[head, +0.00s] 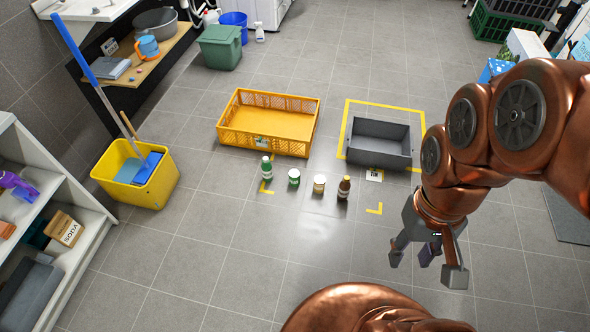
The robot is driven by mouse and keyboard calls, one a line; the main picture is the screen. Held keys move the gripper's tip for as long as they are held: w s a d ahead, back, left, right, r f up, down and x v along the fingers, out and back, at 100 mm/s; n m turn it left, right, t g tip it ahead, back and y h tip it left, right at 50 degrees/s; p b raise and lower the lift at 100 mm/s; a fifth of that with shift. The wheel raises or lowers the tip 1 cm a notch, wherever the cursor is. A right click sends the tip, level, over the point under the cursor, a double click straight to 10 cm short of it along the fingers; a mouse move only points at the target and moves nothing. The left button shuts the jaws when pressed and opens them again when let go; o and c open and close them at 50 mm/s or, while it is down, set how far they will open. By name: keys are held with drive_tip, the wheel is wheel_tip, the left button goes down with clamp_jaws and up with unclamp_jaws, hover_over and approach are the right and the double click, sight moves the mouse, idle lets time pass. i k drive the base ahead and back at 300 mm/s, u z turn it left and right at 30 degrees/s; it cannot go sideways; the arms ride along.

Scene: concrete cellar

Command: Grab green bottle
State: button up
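The green bottle (265,168) stands upright on the tiled floor, with a white cap and a pale label. It is the leftmost of a short row of items in front of the yellow crate. My gripper (428,262) is to the right of and nearer than the row, above the floor. Its fingers are spread apart with nothing between them. It is well apart from the bottle.
Beside the bottle stand a green jar (294,177), a tan jar (319,184) and a brown bottle (343,188). Behind are a yellow crate (262,146) and a grey bin (378,158). A yellow mop bucket (150,192) stands left. The floor in front of the row is clear.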

sight(267, 168)
drive_tip(key=k, duration=0.6)
drive_tip(key=u, duration=0.7)
drive_tip(key=i, duration=1.1)
drive_tip(key=u, duration=0.75)
drive_tip(key=i, duration=0.8)
